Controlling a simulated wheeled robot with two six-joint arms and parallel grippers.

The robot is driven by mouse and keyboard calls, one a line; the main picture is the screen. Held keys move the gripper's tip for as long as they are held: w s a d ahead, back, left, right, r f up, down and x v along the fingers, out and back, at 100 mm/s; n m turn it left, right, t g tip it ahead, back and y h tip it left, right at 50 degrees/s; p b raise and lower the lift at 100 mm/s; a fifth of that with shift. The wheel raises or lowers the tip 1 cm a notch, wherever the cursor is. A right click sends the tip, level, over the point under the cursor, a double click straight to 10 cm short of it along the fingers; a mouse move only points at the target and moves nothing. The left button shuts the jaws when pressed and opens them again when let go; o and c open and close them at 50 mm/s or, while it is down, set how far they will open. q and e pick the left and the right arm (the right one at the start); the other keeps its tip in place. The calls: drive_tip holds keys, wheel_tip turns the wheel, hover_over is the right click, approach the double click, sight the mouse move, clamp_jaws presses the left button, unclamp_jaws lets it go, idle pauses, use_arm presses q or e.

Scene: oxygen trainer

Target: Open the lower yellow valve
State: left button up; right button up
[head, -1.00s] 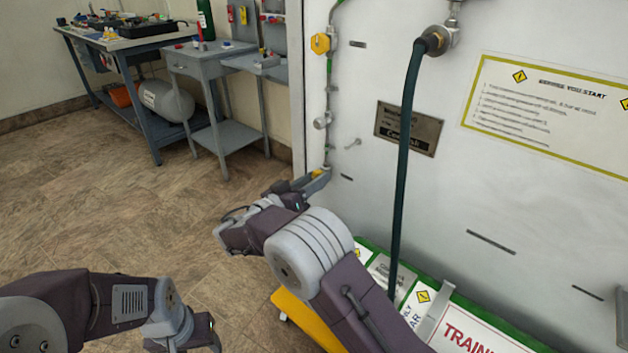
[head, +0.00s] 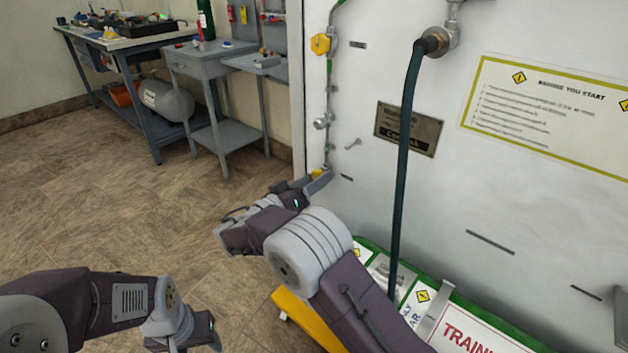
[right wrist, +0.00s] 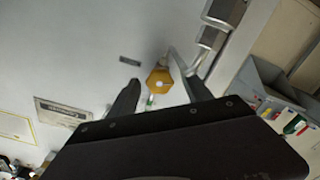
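In the right wrist view a yellow hexagonal valve knob (right wrist: 159,80) shows between the tips of my right gripper (right wrist: 163,84). The two fingers are spread, with gaps on both sides of the knob. How deep it sits between them is hard to tell. My left arm is at the lower left of the head view; its gripper fingers are out of frame.
Another yellow valve (head: 320,44) and a silver fitting (head: 322,121) are higher on the same pipe. A dark hose (head: 404,150) hangs in front of the panel, near a metal nameplate (head: 408,128). A grey side table (head: 208,65) stands left. The floor between is clear.

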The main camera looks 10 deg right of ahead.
drive_tip(key=p+v, duration=0.3)
drive_tip(key=v, duration=0.6)
